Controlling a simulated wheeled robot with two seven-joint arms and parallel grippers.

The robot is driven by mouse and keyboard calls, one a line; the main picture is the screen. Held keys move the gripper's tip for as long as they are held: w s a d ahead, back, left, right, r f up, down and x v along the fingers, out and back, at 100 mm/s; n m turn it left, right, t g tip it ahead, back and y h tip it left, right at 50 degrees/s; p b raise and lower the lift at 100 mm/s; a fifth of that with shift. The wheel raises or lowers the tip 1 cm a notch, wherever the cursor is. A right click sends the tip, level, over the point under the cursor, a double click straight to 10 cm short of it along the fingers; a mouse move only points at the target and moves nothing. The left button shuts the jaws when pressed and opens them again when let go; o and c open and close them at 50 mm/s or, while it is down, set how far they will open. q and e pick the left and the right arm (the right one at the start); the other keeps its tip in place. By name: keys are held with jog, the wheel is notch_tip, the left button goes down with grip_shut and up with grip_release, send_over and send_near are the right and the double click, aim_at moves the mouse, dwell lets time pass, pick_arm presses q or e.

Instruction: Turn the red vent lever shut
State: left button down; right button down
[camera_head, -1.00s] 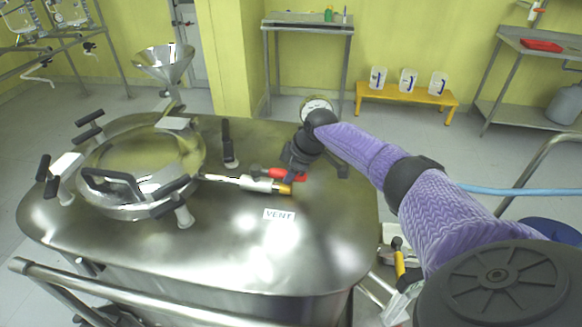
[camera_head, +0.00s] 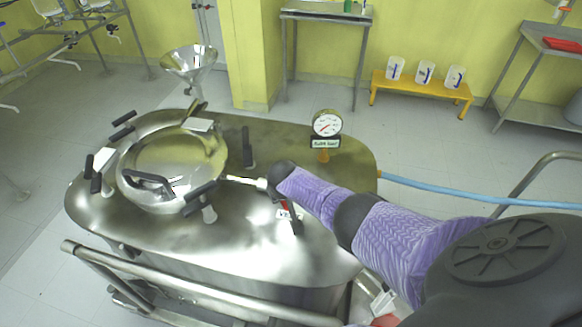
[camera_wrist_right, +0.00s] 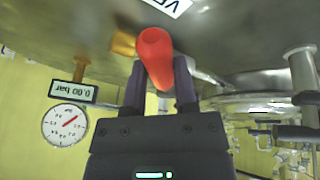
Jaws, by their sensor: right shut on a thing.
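The red vent lever (camera_wrist_right: 155,55) shows large in the right wrist view, between the two dark fingers of my right gripper (camera_wrist_right: 158,85). The gripper is shut on it. In the head view a small red part of the lever (camera_head: 284,205) shows beside the gripper (camera_head: 291,216), pointing toward the front of the vessel, across the line of the vent pipe (camera_head: 245,181). My right wrist and purple forearm hide the valve body. The VENT label (camera_wrist_right: 168,5) is partly seen at the top of the wrist view. My left gripper is not in view.
The steel vessel top (camera_head: 200,240) carries a round clamped hatch (camera_head: 172,170), a black upright handle (camera_head: 248,147) and a pressure gauge (camera_head: 327,123), whose display in the wrist view (camera_wrist_right: 73,92) reads 0.00 bar. A rail (camera_head: 190,283) runs along the front. A blue hose (camera_head: 450,193) leaves at right.

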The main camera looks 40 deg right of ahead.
jog(key=shift+w+a+f+m+h+b, duration=0.1)
jog(key=shift+w+a+m+h+b, duration=0.2)
jog(key=shift+a+m, duration=0.55)
jog(key=shift+w+a+f+m+g+h+b, duration=0.15)
jog(key=shift+w+a+m+g+b, duration=0.15)
jog(key=shift+m, duration=0.2)
jog(key=shift+w+a+r+m+g+h+b, duration=0.1)
jog(key=shift+a+m+g+h+b, duration=0.1)
jog(key=shift+m+b, duration=0.2)
jog(key=m+b, duration=0.1)
jog(key=w+a+m+b, duration=0.1)
jog(key=m+b, duration=0.1)
jog(key=shift+a+g+h, duration=0.25)
jog(key=shift+g, duration=0.15)
jog(key=shift+w+a+r+m+g+b, duration=0.2)
jog(key=shift+w+a+m+g+b, duration=0.2)
jog(key=shift+m+b, duration=0.4)
jog(key=shift+w, duration=0.1)
